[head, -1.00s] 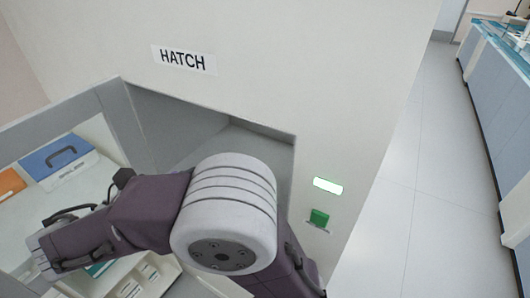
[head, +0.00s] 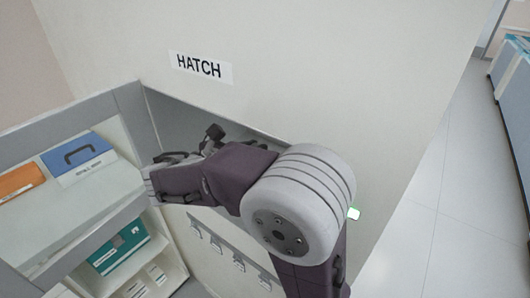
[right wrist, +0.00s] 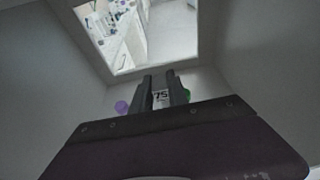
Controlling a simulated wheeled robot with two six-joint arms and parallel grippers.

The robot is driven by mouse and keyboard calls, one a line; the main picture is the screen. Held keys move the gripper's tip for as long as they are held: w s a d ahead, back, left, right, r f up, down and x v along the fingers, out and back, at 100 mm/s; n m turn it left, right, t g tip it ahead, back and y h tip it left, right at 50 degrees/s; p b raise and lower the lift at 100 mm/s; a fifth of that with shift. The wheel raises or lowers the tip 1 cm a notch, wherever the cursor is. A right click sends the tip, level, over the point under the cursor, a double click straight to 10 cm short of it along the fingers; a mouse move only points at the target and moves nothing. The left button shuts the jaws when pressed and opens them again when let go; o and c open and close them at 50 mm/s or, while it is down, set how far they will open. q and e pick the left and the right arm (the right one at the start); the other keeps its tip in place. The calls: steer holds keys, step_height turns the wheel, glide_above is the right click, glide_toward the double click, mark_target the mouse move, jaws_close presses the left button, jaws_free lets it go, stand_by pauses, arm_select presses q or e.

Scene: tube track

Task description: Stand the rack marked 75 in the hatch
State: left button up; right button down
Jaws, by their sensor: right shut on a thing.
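The hatch (head: 180,112) is a recessed opening in the pale wall under a HATCH sign (head: 201,67). My right arm reaches across its front, and its far end is partly inside the opening. In the right wrist view my right gripper (right wrist: 160,82) is shut on the rack marked 75 (right wrist: 160,96). Only the rack's label shows clearly between the dark fingers. A purple round end (right wrist: 121,107) and a green one (right wrist: 187,95) show at its sides. The rest of the rack is hidden by the gripper, and I cannot tell whether it touches the hatch floor. My left gripper is not in view.
Grey hatch walls (right wrist: 230,92) surround the gripper, with a bright opening (right wrist: 165,30) onto another room. A shelf at left holds a blue case (head: 78,155) and an orange one (head: 20,180). A teal box (head: 118,250) sits lower. Clear floor (head: 415,230) lies at right.

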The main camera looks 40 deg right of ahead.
steer(key=w+d+f+b, duration=0.1)
steer(key=d+f, duration=0.2)
steer(key=d, duration=0.1)
steer(key=shift+w+d+f, duration=0.15)
steer(key=shift+d+f, duration=0.1)
steer(key=shift+f, duration=0.15)
steer(key=c, duration=1.3)
jaws_free()
steer(key=p+v, duration=0.1)
steer(key=v, duration=1.1)
steer(key=shift+r, duration=0.2)
